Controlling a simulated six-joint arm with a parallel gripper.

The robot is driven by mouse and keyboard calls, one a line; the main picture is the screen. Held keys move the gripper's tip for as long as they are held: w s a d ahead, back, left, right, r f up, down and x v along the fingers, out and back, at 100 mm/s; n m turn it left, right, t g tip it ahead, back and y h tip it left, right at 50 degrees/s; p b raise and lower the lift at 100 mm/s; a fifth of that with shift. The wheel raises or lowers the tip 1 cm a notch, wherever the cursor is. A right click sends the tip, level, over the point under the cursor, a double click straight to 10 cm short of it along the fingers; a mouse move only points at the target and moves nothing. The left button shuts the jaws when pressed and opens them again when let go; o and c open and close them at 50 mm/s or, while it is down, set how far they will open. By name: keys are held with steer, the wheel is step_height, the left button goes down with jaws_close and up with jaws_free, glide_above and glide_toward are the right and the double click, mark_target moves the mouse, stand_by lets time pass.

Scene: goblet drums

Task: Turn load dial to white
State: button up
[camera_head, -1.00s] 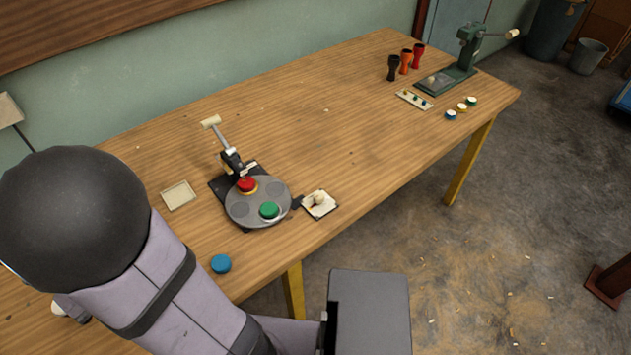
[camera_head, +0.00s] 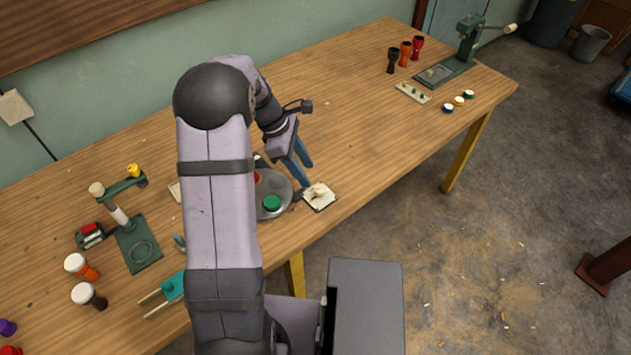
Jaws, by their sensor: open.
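What looks like the load dial is a small pale square plate (camera_head: 320,203) with dark edge marks and a cream knob (camera_head: 318,190) on it, beside the grey turntable (camera_head: 286,204) near the table's front edge. My gripper (camera_head: 309,177) points down from the arm, with its blue fingers just above and behind the knob. It is open, with nothing seen between the fingers. Whether the fingers touch the knob, and which mark the knob points at, is too small to tell. A green drum piece (camera_head: 271,203) sits on the turntable. My arm hides the turntable's left part.
A green stand (camera_head: 139,246), white-topped small drums (camera_head: 88,295) and a teal fixture (camera_head: 171,290) are at left. At the far right are a green press (camera_head: 462,55), several small drums (camera_head: 405,53) and caps (camera_head: 458,101). The wooden table's (camera_head: 350,130) middle is clear.

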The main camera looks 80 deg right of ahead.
mark_target(318, 188)
steer(key=shift+s+p+x, duration=0.2)
steer(key=shift+p+x, duration=0.5)
steer(key=shift+x, duration=3)
steer(key=shift+r, duration=0.1)
steer(key=shift+c, duration=0.5)
steer(key=c, duration=0.9)
